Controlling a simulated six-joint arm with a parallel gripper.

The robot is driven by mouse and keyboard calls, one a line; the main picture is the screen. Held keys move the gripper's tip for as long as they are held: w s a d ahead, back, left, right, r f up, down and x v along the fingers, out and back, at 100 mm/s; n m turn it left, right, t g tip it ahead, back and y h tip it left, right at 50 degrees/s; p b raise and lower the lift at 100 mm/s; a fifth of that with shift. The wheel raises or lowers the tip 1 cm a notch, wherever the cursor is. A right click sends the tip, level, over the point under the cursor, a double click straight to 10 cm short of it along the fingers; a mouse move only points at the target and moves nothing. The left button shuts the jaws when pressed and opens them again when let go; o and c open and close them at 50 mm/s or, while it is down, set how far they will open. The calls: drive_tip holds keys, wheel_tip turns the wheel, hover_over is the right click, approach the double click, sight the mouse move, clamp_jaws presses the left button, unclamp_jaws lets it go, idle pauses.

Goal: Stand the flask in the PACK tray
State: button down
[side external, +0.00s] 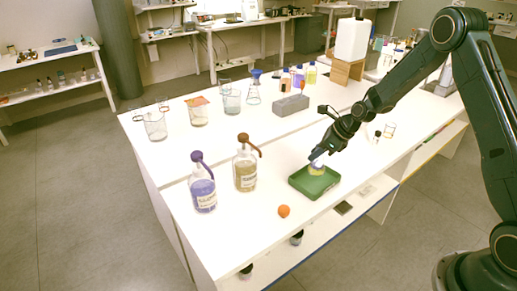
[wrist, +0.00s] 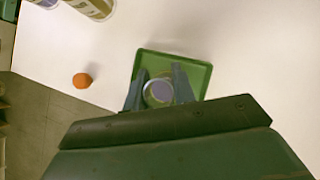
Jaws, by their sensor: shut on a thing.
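My gripper (side external: 317,160) is shut on a small flask (side external: 316,170) with a yellowish body. The flask is over the inside of a shallow green tray (side external: 299,186), and looks upright. I cannot tell whether its base touches the tray floor. In the wrist view, my gripper's two fingers (wrist: 159,82) lie on either side of the flask's round top (wrist: 158,93), within the outline of the tray (wrist: 205,67). No PACK lettering is readable on the tray. The flask's lower part is hidden from above.
An orange ball (side external: 284,211) lies left of the tray near the table's front edge. A grey block (side external: 291,105) and several beakers and bottles are behind.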

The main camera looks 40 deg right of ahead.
sight(309, 167)
drive_tip(key=shift+f, duration=2.1)
drive_tip(key=shift+f, duration=0.15)
drive_tip(key=c, duration=1.1)
unclamp_jaws()
drive_tip(key=shift+c, duration=0.2)
drive_tip(key=shift+r, duration=0.2)
drive_tip(key=v, duration=1.2)
